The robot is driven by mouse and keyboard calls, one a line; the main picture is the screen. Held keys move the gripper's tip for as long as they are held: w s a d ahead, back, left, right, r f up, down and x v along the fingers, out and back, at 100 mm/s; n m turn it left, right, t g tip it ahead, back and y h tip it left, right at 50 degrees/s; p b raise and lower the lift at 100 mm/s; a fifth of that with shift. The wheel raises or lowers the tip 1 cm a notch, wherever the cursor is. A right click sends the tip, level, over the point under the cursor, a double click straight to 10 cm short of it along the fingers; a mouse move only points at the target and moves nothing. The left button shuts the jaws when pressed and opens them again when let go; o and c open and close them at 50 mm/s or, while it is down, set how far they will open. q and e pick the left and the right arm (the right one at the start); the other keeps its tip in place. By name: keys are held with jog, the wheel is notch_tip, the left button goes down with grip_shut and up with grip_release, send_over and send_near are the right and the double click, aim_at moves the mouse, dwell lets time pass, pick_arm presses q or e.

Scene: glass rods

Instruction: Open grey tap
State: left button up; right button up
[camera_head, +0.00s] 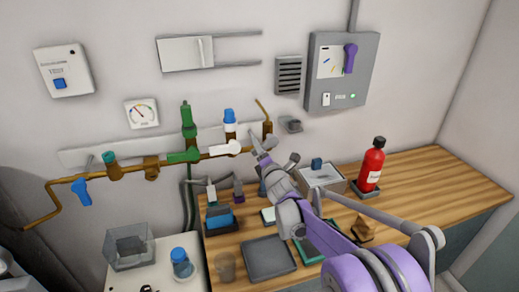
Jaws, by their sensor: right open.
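A copper pipe (128,169) runs along the wall with several taps on it. A pale grey-white lever handle (226,149) sits on the pipe below a blue-capped white fitting (230,121); it looks like the grey tap. The handle lies roughly along the pipe. My right gripper (273,148) is open and empty, just right of this handle near the pipe's right end. Whether a finger touches the pipe or tap cannot be told. My left gripper is out of view.
A green tap (184,156) and a blue-handled tap (82,191) sit further left on the pipe. The bench's right part is clear.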

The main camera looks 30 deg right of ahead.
jog(key=shift+c, duration=0.2)
grip_shut()
dwell(1.2)
